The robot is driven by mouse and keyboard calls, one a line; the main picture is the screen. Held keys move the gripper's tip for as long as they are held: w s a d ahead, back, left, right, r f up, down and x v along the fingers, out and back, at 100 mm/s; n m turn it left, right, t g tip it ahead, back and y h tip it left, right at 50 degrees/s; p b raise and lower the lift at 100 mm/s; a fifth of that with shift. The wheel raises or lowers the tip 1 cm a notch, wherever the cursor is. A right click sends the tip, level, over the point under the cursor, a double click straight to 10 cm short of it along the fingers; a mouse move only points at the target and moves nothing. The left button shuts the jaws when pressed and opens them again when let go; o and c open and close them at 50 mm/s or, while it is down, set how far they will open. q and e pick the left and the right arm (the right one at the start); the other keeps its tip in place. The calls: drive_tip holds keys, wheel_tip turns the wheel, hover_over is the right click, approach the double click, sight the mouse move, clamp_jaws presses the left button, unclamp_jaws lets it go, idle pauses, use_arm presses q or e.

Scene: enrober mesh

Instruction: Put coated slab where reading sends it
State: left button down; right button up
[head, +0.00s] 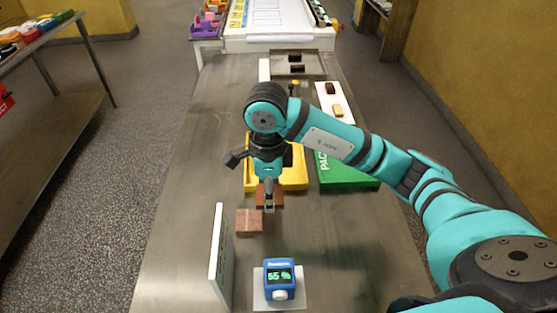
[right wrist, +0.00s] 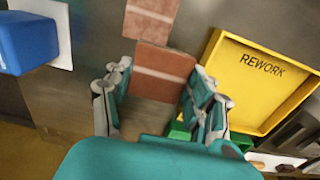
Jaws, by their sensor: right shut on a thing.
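My right gripper (head: 269,205) is shut on a reddish-brown slab (head: 262,194) with a paler stripe, over the table in front of the yellow tray. In the right wrist view the slab (right wrist: 163,73) sits between the two fingers (right wrist: 160,88). A second, similar slab (head: 249,222) lies on the table just nearer. A blue meter (head: 279,278) on a white plate shows 55 and a small green symbol. The yellow tray (right wrist: 217,52) reads REWORK. The green container (head: 345,179) reads PACK, partly hidden by my arm. My left gripper is not in view.
A white upright board (head: 216,258) stands left of the meter, its printed face turned away. A white strip (head: 325,96) with a dark and a tan piece lies behind the green container. A white machine (head: 280,38) stands at the far end. The table's left side is clear.

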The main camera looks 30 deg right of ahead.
drive_tip(key=w+d, duration=0.2)
drive_tip(key=w, duration=0.1)
drive_tip(key=w+d+p, duration=0.1)
drive_tip(key=w+d, duration=0.2)
drive_tip(key=w, duration=0.1)
drive_tip(key=w+d+f+p, duration=0.1)
drive_tip(key=w+d, duration=0.2)
drive_tip(key=w, duration=0.1)
drive_tip(key=shift+d+f, duration=0.1)
drive_tip(key=shift+w+d+f, duration=0.1)
drive_tip(key=shift+d, duration=0.05)
wheel_tip(320, 180, down, 3)
drive_tip(key=shift+f+p, duration=0.2)
drive_tip(key=shift+p, duration=0.7)
drive_tip(key=shift+f, duration=0.1)
drive_tip(key=shift+f+b, duration=0.15)
drive_tip(key=shift+b, duration=0.15)
drive_tip(key=o, duration=1.2)
